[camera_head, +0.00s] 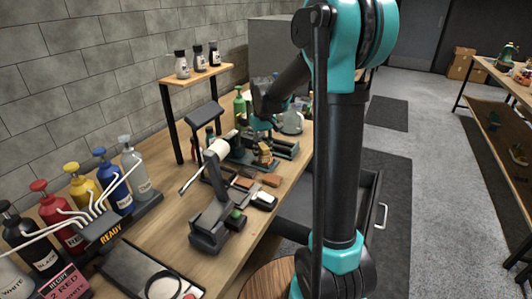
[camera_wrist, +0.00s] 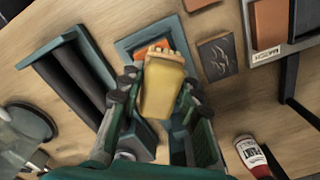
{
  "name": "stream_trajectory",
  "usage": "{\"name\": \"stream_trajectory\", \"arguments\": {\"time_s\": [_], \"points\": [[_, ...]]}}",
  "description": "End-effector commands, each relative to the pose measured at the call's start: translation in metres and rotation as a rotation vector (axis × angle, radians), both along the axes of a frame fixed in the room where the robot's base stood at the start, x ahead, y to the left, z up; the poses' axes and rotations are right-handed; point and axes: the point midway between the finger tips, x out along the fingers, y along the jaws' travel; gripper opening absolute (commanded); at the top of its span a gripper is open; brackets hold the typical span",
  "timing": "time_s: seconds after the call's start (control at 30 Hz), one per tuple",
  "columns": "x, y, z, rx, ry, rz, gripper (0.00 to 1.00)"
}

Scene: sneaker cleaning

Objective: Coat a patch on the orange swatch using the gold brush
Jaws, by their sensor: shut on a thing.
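My gripper (camera_wrist: 158,92) is shut on a gold brush (camera_wrist: 162,88), with one finger on either side of it in the wrist view. The brush's toothed end points to the top of that view. An orange patch (camera_wrist: 139,50), likely the swatch, shows behind that end, inside a blue-grey frame (camera_wrist: 126,46); the brush hides much of it. I cannot tell whether brush and orange surface touch. In the head view my gripper (camera_head: 262,140) is low over the bench, with the brush (camera_head: 265,155) below it.
A dark scratched tile (camera_wrist: 218,56) lies right of the frame, and a labelled orange-brown panel (camera_wrist: 270,24) beyond it. A dark ribbed holder (camera_wrist: 68,82) is at left, a paint bottle (camera_wrist: 252,153) at lower right. Coloured bottles (camera_head: 82,188) line the wall; a shelf (camera_head: 197,74) stands behind.

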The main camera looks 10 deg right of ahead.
Motion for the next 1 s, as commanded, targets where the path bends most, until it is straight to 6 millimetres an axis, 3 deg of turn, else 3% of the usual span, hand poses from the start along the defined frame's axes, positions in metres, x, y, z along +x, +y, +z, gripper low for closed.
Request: {"name": "stream_trajectory", "arguments": {"time_s": [0.53,1.0], "points": [[0.019,0.027,0.0,0.002,0.0,0.003,0.1],[0.003,0.004,0.002,0.002,-0.002,0.001,0.1]]}}
